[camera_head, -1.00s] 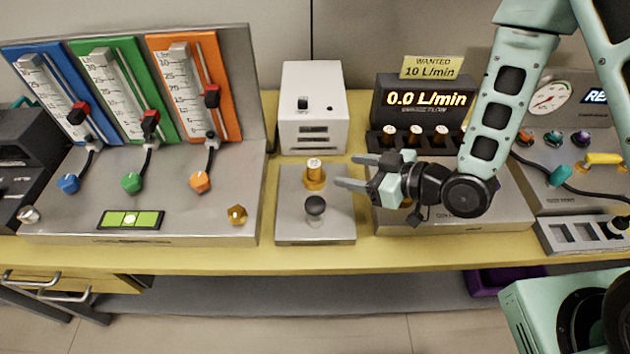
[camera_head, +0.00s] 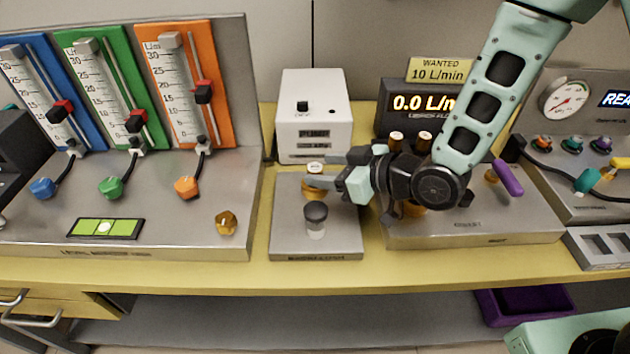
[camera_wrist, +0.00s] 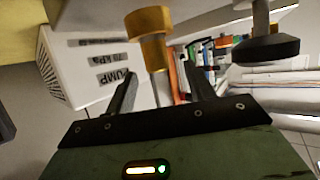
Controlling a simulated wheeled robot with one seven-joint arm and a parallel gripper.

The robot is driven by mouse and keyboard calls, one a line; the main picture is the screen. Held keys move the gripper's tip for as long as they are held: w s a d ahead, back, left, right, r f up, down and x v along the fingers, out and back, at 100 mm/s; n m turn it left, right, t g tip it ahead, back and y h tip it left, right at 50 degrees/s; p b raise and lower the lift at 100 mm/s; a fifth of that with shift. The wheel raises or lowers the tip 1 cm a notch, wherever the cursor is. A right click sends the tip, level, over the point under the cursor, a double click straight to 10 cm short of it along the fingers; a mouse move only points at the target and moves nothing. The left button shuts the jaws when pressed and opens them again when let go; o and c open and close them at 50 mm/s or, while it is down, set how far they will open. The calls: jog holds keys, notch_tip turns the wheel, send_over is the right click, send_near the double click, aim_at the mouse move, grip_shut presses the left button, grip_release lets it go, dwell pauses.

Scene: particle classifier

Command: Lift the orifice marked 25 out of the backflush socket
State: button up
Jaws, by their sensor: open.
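The orifice (camera_head: 313,190), a gold piece with a pale marked top, stands upright on the grey backflush plate (camera_head: 290,235) in front of the white pump box. Its number is too small to read. My gripper (camera_head: 313,170) is open, reaching in from the right, with its fingers level with the orifice. In the wrist view the gold orifice (camera_wrist: 150,22) appears between and just beyond the fingertips (camera_wrist: 162,72). I cannot tell whether a finger touches it. The socket itself is hidden under the orifice.
A black knob (camera_head: 316,211) stands on the same plate, close in front of the orifice. The white pump box (camera_head: 315,105) rises behind. Several more orifices (camera_head: 396,139) stand by the flow display (camera_head: 400,97) at right. A gold hex knob (camera_head: 226,223) is at left.

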aim_at(308, 169)
jog(key=shift+f+p+x, duration=0.2)
jog(key=shift+p+x, duration=0.3)
jog(key=shift+x, duration=2.15)
jog(key=shift+d, duration=0.15)
jog(key=c, duration=1.1)
